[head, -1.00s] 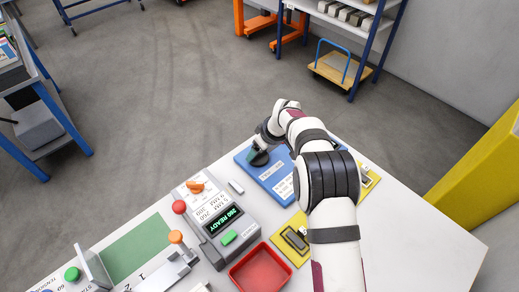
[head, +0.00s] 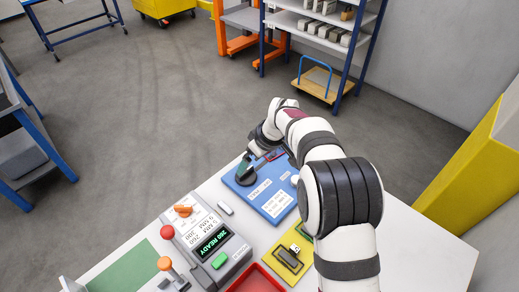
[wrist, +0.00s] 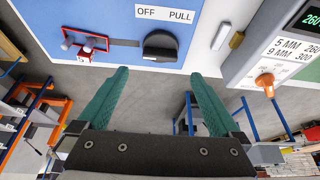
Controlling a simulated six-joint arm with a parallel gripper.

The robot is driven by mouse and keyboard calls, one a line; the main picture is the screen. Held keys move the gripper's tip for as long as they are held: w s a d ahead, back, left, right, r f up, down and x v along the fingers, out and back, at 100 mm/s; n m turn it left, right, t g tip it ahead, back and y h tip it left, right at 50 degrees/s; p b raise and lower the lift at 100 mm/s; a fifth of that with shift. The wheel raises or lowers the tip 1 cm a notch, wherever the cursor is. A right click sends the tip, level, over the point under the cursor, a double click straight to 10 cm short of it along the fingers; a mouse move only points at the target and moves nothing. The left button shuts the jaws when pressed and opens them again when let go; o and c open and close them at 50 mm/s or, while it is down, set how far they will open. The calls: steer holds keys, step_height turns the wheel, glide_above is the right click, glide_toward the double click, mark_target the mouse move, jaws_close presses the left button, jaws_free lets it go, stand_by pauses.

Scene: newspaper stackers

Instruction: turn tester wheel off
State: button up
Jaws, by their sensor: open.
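A blue panel (head: 268,196) lies on the white bench, with a black round knob (head: 245,174) near its left far corner. In the wrist view the black knob (wrist: 160,46) sits beside a white label reading OFF and PULL (wrist: 165,14). A dark bar (wrist: 125,42) runs from the knob toward a red bracket (wrist: 86,43). I cannot tell for certain that the knob is the tester wheel. My gripper (wrist: 160,73) is open, its two green fingers apart and empty. The knob appears beyond and between the fingertips; no contact is visible.
Left of the panel stands a grey tester box (head: 212,240) with a lit READY display, an orange knob (head: 183,211) and a green button (head: 220,261). A red tray (head: 258,278) and a yellow plate (head: 291,262) lie nearer.

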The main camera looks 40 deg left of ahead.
steer(key=v, duration=0.8)
steer(key=shift+d+r, duration=0.1)
steer(key=shift+d, duration=0.05)
steer(key=s+d+r+m, duration=0.15)
steer(key=d+m, duration=0.25)
steer(key=d, duration=0.4)
steer(key=d+r+m+h, duration=0.1)
steer(key=d+r+m, duration=0.2)
steer(key=d, duration=0.5)
steer(key=s+d+r+m, duration=0.1)
steer(key=d+r+m, duration=0.25)
steer(key=d, duration=0.55)
steer(key=s+d+f+m, duration=0.2)
steer(key=s+d+m, duration=0.4)
steer(key=s+d, duration=0.1)
steer(key=s+d+f+m+h, duration=0.1)
steer(key=s+d+f+m, duration=0.1)
steer(key=s+d+m, duration=0.5)
steer(key=s+d, duration=0.1)
steer(key=s, duration=0.2)
steer(key=shift+s+d+f+h, duration=0.15)
steer(key=shift+f+h, duration=0.15)
